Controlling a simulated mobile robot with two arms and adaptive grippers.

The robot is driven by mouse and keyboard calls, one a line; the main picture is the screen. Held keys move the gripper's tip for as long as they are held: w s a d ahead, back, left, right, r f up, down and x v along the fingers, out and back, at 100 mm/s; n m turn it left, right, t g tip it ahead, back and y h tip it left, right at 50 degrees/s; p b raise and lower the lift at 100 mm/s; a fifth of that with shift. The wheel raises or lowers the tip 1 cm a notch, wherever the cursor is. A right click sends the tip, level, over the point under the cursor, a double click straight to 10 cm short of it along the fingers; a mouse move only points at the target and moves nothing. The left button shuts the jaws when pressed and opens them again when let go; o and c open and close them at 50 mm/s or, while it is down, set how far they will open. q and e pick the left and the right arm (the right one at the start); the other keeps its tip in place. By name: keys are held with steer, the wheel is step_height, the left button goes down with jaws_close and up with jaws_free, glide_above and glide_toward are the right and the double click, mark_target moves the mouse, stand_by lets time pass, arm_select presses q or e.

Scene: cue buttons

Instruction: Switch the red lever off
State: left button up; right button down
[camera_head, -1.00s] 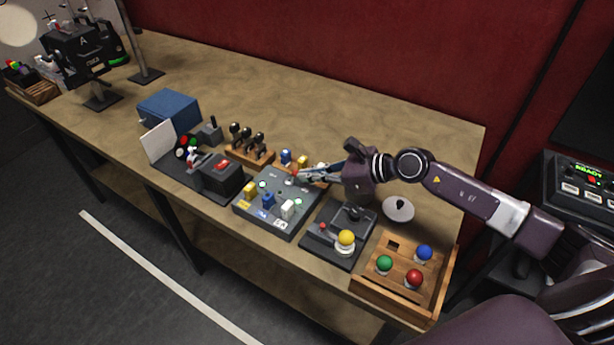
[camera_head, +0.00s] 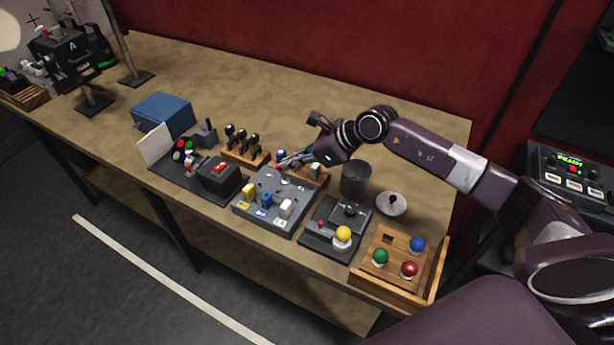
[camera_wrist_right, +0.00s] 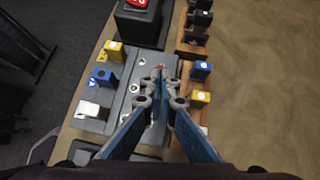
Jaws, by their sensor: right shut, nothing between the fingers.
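The grey switch panel (camera_head: 296,222) sits near the table's front edge, with a yellow switch (camera_wrist_right: 114,50), a blue switch (camera_wrist_right: 103,76) and a white switch (camera_wrist_right: 89,108). A small red part (camera_wrist_right: 160,68), seemingly the red lever, shows just past my right fingertips in the right wrist view. The fingers hide most of it, so its position and any contact are unclear. My right gripper (camera_head: 283,163) is shut and empty over the panel's back edge; its fingers also fill the middle of the right wrist view (camera_wrist_right: 158,80). My left gripper is out of view.
A wooden block with a blue piece (camera_wrist_right: 201,70) and a yellow piece (camera_wrist_right: 200,97) stands close behind the panel. A black box with a red switch (camera_head: 219,178) is to its left. A yellow-ball joystick (camera_head: 343,234) and dark cup (camera_head: 355,178) are to its right.

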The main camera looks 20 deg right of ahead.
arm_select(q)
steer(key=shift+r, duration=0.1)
arm_select(e)
steer(key=shift+d+r, duration=0.1)
steer(key=shift+r, duration=0.1)
steer(key=shift+r+p, duration=0.5)
steer(key=shift+r, duration=0.2)
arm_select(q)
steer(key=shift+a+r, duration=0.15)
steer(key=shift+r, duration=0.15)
